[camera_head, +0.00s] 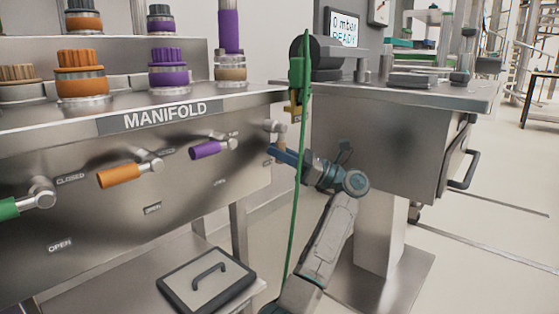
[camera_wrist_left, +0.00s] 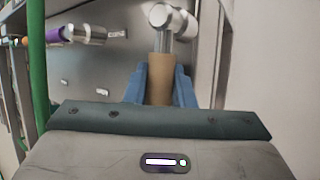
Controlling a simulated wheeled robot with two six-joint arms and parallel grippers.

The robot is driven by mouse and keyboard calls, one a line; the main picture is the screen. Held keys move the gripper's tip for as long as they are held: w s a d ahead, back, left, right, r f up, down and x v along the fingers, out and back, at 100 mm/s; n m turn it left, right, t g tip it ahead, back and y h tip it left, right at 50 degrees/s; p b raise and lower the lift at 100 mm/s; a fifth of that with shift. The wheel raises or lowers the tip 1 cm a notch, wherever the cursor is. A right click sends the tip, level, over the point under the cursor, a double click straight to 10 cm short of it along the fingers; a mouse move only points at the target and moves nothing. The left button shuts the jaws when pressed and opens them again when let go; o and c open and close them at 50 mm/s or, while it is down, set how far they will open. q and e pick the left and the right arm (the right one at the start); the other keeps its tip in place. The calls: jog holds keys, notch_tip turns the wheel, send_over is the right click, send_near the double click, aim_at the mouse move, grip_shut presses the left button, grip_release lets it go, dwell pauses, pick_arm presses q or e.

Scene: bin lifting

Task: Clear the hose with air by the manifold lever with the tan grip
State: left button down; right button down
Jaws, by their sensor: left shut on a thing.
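The manifold (camera_head: 240,180) is a steel panel with a row of levers. The lever with the tan grip (camera_wrist_left: 160,79) is at its right end; its metal pivot (camera_wrist_left: 172,18) shows in the wrist view. My left gripper (camera_head: 279,151) has its blue fingers on either side of the tan grip, shut on it. In the wrist view the tan grip points down the picture, while the purple lever (camera_wrist_left: 62,36) points left. In the head view the gripper partly hides the tan grip. The green hose (camera_head: 294,215) hangs in front of the manifold's right end. My right gripper is not in view.
Levers with purple (camera_head: 206,150), orange (camera_head: 120,176) and green (camera_head: 8,208) grips lie to the left. A display (camera_head: 344,28) reads "0 mbar READY". A steel cabinet (camera_head: 385,140) stands close on the right. A handled lid (camera_head: 208,282) lies below the manifold.

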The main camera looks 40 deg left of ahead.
pick_arm(q)
jog(key=shift+w+n+h, duration=0.15)
jog(key=shift+n+h, duration=0.15)
jog(key=shift+n, duration=0.1)
jog(key=shift+b, duration=0.3)
jog(key=c, duration=1.5)
grip_release()
jog(key=p+v, duration=0.3)
jog(key=v, duration=0.8)
jog(key=shift+w, duration=0.1)
jog(key=shift+a, duration=0.1)
